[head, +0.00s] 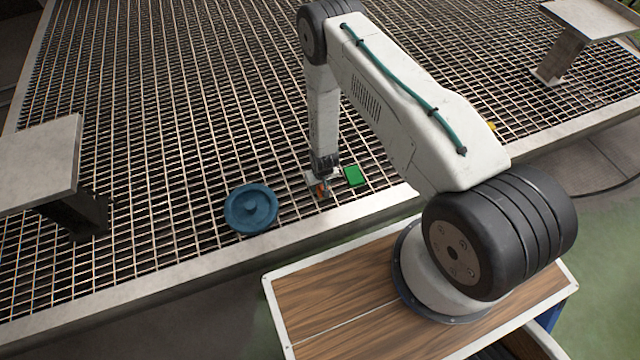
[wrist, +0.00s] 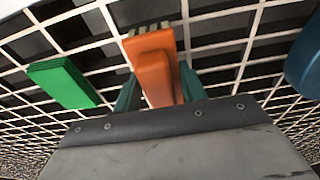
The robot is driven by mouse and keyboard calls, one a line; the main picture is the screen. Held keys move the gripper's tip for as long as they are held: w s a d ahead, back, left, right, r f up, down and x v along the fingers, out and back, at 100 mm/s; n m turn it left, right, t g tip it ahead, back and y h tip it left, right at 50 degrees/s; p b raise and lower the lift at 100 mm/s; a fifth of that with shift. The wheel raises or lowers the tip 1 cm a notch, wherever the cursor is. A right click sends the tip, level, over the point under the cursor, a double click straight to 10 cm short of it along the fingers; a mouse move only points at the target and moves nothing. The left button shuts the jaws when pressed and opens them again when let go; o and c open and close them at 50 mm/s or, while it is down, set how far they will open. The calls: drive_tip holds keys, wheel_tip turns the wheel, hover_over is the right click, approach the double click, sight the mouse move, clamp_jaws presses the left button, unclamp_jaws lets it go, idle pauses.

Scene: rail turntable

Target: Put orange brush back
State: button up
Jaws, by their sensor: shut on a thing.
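The orange brush (wrist: 155,75) is between the two green fingers of my gripper (wrist: 158,88) in the wrist view, with pale bristles at its far end. My gripper is shut on it. In the head view, my gripper (head: 322,184) is low over the metal grating, and only a small orange part of the brush (head: 320,189) shows below it. I cannot tell whether the brush touches the grating.
A green block (head: 355,176) lies on the grating (head: 190,110) right beside my gripper. A round blue lidded thing (head: 251,208) is to the left, near the front edge. Grey raised plates stand at left (head: 40,160) and far right (head: 590,18). A small yellow thing (head: 491,126) shows behind my arm.

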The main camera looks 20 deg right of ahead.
drive_tip(key=o, duration=0.9)
drive_tip(key=shift+o, duration=0.2)
